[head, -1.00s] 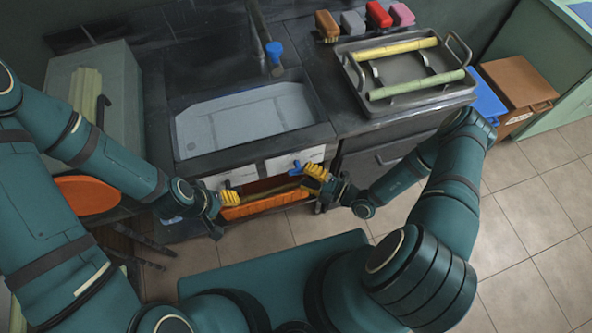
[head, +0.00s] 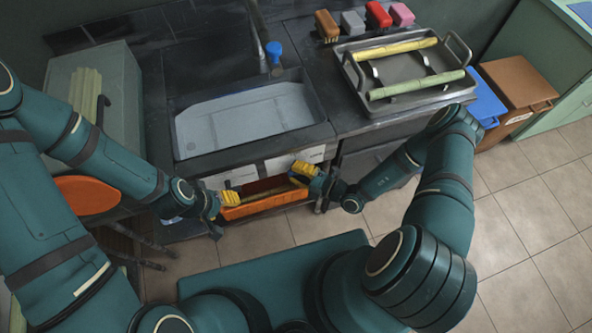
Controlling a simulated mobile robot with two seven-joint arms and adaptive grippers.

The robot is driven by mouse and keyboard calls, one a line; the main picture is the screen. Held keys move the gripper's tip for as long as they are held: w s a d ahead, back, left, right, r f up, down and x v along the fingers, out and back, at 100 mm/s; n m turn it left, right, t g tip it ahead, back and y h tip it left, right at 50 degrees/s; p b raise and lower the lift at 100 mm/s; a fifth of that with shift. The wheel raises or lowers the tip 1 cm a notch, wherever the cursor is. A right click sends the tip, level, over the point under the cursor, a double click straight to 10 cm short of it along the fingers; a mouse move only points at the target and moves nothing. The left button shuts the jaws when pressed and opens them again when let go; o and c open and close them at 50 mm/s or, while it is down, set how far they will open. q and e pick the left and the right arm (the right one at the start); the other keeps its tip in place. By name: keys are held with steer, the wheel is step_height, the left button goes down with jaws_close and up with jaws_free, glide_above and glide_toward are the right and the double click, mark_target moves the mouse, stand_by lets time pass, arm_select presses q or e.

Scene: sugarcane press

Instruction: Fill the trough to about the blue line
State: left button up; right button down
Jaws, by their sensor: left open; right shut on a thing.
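The sink-like trough (head: 326,112) is set in the dark counter, with a pale grey, flat area (head: 245,118) inside it; I cannot tell whether that is water or the bottom. A tap with a blue knob (head: 274,48) stands behind it. I cannot make out a blue line. My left gripper (head: 230,198) has yellow fingers, is open, and is at the left end of an orange open box (head: 265,204) below the counter front.
A metal tray (head: 399,103) with a yellow and a green roll stands on the counter at right. Several small coloured blocks (head: 352,21) sit behind it. Blue and brown bins (head: 515,85) stand farther right. Tiled floor (head: 530,200) is clear at right.

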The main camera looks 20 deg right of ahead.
steer(key=shift+r+n+p, duration=0.15)
steer(key=shift+n+p, duration=0.25)
steer(key=shift+p, duration=0.3)
steer(key=shift+n+g+h+p, duration=0.4)
steer(key=shift+g+h+p, duration=0.1)
steer(key=shift+h+p, duration=0.15)
steer(key=shift+f, duration=0.25)
steer(key=c, duration=0.8)
jaws_free()
steer(key=shift+w+a, duration=0.1)
steer(key=shift+c, duration=0.2)
steer(key=v, duration=1.2)
